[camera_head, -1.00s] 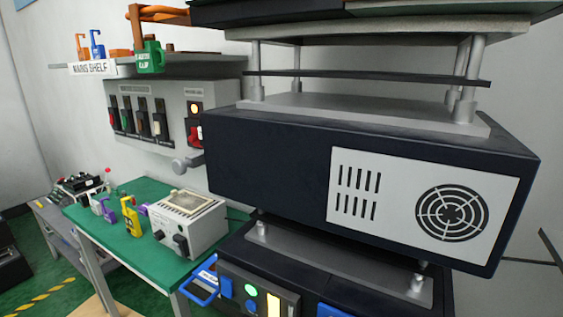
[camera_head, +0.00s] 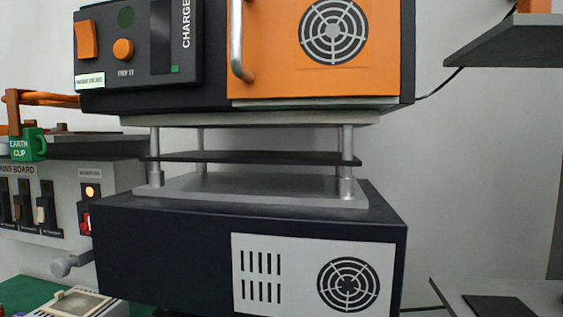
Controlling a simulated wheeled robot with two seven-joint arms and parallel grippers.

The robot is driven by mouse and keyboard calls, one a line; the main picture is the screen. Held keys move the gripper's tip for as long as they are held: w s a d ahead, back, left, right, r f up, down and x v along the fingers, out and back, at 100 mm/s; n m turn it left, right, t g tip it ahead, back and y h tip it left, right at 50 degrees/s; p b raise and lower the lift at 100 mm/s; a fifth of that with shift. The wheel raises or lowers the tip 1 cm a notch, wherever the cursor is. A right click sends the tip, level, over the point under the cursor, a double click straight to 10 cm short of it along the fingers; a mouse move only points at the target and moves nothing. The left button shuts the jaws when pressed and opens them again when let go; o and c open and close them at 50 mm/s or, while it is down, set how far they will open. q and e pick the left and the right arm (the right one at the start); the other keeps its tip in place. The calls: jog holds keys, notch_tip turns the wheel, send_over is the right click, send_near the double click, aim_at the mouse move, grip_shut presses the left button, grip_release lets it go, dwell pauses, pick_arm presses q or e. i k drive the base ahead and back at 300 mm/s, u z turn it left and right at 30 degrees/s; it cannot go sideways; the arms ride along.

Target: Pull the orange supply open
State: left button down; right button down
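The orange supply (camera_head: 275,72) is the top unit of the stack, cut off by the top edge of the head view. Its orange front panel has a round fan grille and a silver vertical handle (camera_head: 237,45) at the panel's left edge. The panel looks closed. To its left is a dark control panel (camera_head: 188,70) with an orange rocker switch, an orange knob labelled "TRIP IT" as far as I can read, and a slot marked "CHARGE". Neither of my grippers shows in the view.
Below the supply, silver posts and a plate (camera_head: 255,190) sit on a dark unit (camera_head: 150,235) with a white vented panel. A wall board (camera_head: 65,200) with levers and a green "EARTH CLIP" (camera_head: 28,146) are at left. Shelves (camera_head: 515,42) are at right.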

aim_at(276, 49)
jog(key=u, duration=1.15)
jog(key=k, duration=1.35)
jog(key=z, duration=0.9)
